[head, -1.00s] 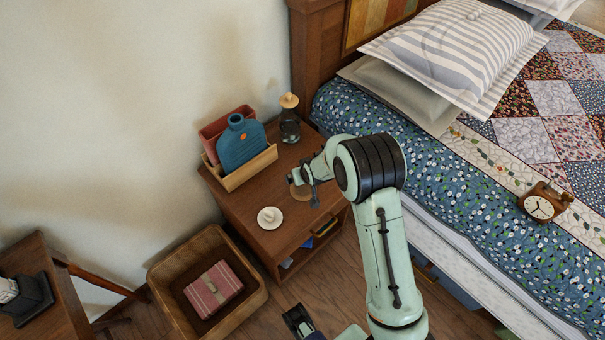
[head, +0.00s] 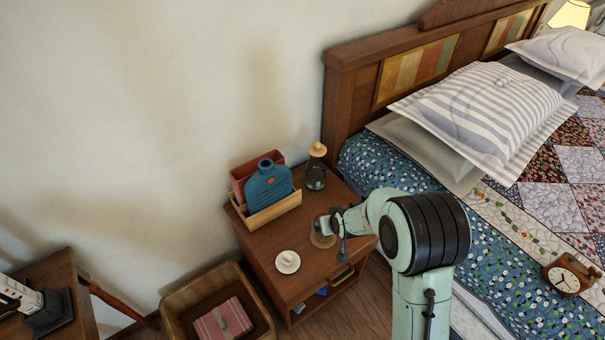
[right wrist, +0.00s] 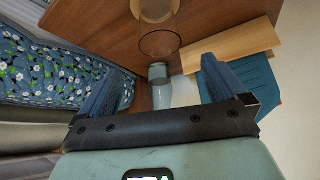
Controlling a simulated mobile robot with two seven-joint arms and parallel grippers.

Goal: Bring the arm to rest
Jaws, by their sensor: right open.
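My right arm reaches over a wooden nightstand (head: 258,243) in the head view. Its gripper (head: 334,224) is above the nightstand's right side, partly hidden by the wrist. In the right wrist view the gripper (right wrist: 160,84) is open, with its two blue fingers wide apart and nothing held between them. A clear glass (right wrist: 160,42) over a round wooden piece (right wrist: 155,9) stands beyond the fingertips. My left gripper is not in view.
The nightstand bears a wooden holder (head: 268,212) with a blue bottle (head: 268,184), a glass jar with a wooden top (head: 317,150), and a white dish (head: 288,263). A bin (head: 178,316) stands left; a bed with a clock (head: 565,281) lies right.

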